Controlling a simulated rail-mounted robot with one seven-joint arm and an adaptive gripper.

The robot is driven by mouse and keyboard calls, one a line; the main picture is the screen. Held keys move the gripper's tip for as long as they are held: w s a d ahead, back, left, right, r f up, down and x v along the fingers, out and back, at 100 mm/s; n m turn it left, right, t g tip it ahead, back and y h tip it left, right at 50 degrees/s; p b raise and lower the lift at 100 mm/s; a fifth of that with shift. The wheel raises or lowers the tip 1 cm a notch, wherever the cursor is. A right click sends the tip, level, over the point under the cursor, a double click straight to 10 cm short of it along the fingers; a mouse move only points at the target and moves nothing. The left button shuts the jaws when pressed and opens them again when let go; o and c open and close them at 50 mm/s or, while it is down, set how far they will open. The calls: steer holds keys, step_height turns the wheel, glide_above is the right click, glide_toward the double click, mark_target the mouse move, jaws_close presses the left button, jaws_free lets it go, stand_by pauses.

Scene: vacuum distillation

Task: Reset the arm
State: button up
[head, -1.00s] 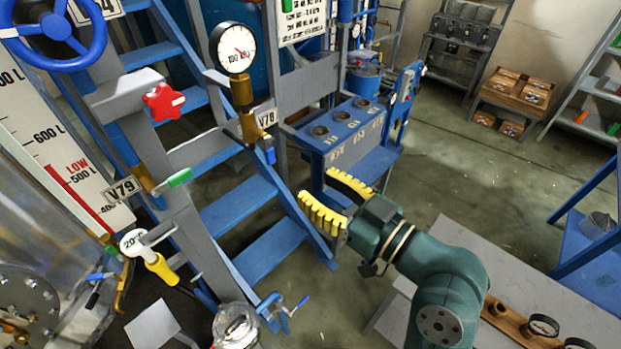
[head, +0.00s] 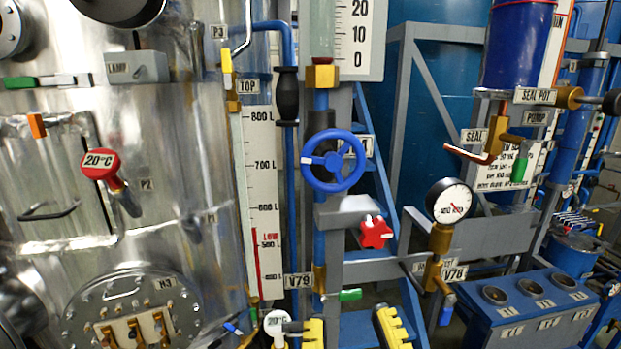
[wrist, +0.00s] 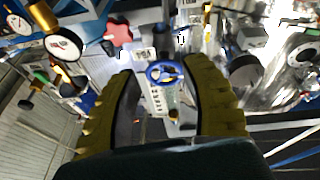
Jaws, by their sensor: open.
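My gripper (head: 354,335) shows at the bottom edge of the head view as two yellow ribbed fingers, cut off by the frame. In the wrist view my gripper (wrist: 163,105) has its two yellow fingers wide apart, with nothing held between them. Beyond the fingers in the wrist view is the blue handwheel (wrist: 165,73), at a distance. The rest of my arm is below the head view and hidden.
The head view shows the blue handwheel (head: 333,160), a red star knob (head: 376,232), a pressure gauge (head: 449,201) and a green-handled valve (head: 350,294) above the fingers. A steel vessel (head: 110,215) stands left. A blue panel box (head: 520,318) stands right.

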step_height(320, 180, up, 25)
steer(key=s+d+m+h+p, duration=0.2)
steer(key=d+p, duration=0.1)
steer(key=p, duration=2)
steer(key=shift+m+t+p, duration=0.3)
steer(key=shift+m+t, duration=0.1)
